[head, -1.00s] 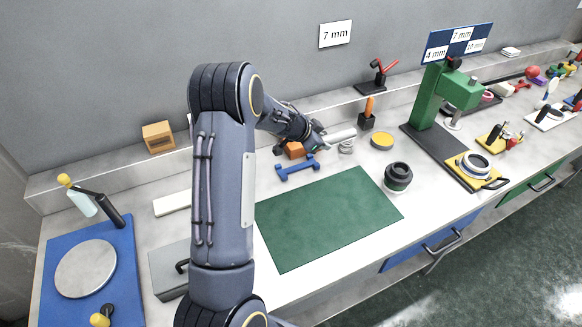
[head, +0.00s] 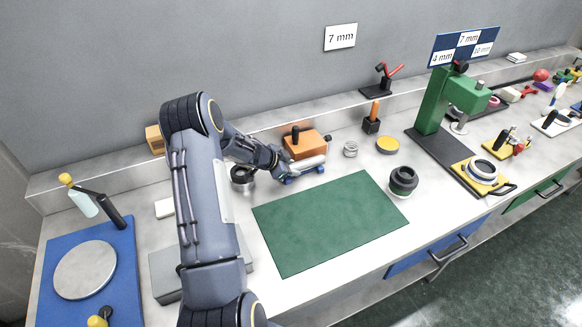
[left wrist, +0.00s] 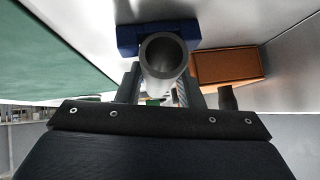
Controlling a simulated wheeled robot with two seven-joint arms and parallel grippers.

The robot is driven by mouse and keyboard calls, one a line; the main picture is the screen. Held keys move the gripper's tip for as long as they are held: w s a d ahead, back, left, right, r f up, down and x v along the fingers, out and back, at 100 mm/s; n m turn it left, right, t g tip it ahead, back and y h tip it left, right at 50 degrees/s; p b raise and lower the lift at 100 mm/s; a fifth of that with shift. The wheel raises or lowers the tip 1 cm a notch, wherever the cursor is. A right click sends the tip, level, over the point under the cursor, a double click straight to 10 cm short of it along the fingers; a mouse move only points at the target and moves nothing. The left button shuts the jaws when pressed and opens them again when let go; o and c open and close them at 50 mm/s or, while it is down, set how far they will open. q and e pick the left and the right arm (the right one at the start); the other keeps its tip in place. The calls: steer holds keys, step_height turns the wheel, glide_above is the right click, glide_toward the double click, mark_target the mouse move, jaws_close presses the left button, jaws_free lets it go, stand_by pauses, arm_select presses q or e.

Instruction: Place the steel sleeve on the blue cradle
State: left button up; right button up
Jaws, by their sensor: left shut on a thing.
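The steel sleeve (head: 310,162) is a pale grey tube lying roughly level. My left gripper (head: 284,172) is shut on it near its left end. In the left wrist view the sleeve (left wrist: 164,54) shows its round open end between the two fingers. The blue cradle (head: 318,171) stands behind the green mat, and the sleeve is right over it, along its length. In the left wrist view the cradle (left wrist: 127,40) shows beyond the sleeve. I cannot tell whether the sleeve touches it. My right gripper is not in view.
An orange block (head: 308,146) with a black knob stands close behind the cradle. A spring-like ring stack (head: 350,149) is to the right, a dark round part (head: 243,175) to the left. The green mat (head: 330,222) in front is clear.

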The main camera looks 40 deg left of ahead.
arm_select(q)
steer(key=o, duration=1.1)
